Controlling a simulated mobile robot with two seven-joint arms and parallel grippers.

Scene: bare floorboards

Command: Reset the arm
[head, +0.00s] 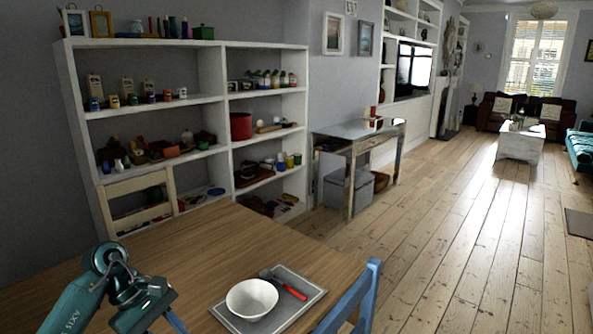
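My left arm comes in at the bottom left of the head view, teal and bent at a round joint. The end of it, with my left gripper (147,305), is over the near left part of the wooden table (215,243). Its fingers cannot be made out clearly, so I cannot tell whether it is open or shut. No object shows in it. My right arm and gripper are not in view.
Right of my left gripper, a white bowl (252,299) and a red-handled utensil (290,289) are on a grey mat (309,299). A blue chair (350,297) stands at the table's right edge. White shelves (137,105) stand behind. The wooden floor (455,230) at right is open.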

